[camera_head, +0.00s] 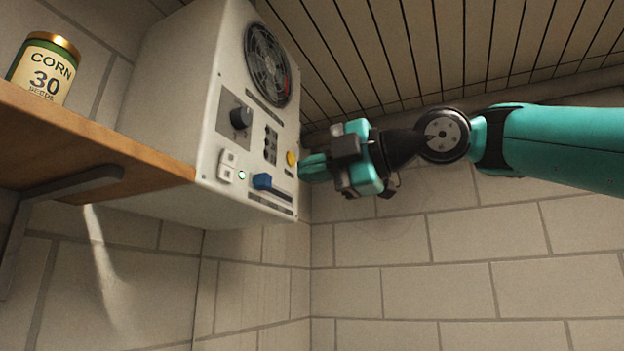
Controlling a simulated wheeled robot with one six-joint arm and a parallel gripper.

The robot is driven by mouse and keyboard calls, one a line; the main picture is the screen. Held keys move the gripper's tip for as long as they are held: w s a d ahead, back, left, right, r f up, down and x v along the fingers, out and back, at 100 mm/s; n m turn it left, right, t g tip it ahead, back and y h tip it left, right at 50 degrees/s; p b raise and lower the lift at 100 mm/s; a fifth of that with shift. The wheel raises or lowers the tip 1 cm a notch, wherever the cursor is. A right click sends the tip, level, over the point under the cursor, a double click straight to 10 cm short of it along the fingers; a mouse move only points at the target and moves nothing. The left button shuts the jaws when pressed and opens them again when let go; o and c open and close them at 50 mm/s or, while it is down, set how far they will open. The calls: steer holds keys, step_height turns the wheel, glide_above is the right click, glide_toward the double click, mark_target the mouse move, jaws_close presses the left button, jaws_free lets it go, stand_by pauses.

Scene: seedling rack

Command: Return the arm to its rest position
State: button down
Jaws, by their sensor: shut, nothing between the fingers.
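My arm (560,145) reaches in from the right edge at the upper right, teal with black joints. My gripper (312,167) points left and is shut with nothing held. Its fingertips are close to the right edge of the white control box's front panel, near the yellow button (291,158). I cannot tell whether they touch the box.
The white control box (170,110) has a fan (268,65), a black knob (241,117) and a blue lever (262,181). A corn seed can (45,68) stands on the wooden shelf (90,135) at left. Below the arm is open space before the block wall (440,260).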

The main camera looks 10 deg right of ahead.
steer(key=s+f+m+g+h, duration=0.25)
steer(key=f+m, duration=0.45)
steer(key=f, duration=0.6)
steer(key=s+f+m+g+h, duration=0.25)
steer(key=f+m, duration=0.35)
steer(key=f, duration=0.8)
steer(key=s+d+f+m+g+h, duration=0.2)
steer(key=s+f+m, duration=0.2)
steer(key=s+f, duration=0.3)
steer(key=s+d+f+m+g+h, duration=0.2)
steer(key=s+f, duration=0.6)
steer(key=f, duration=0.4)
steer(key=d+m+g, duration=0.1)
steer(key=m, duration=0.1)
steer(key=shift+s+d+f+m+h, duration=0.2)
steer(key=shift+s+d+m+h, duration=0.05)
steer(key=shift+d+m+h, duration=0.1)
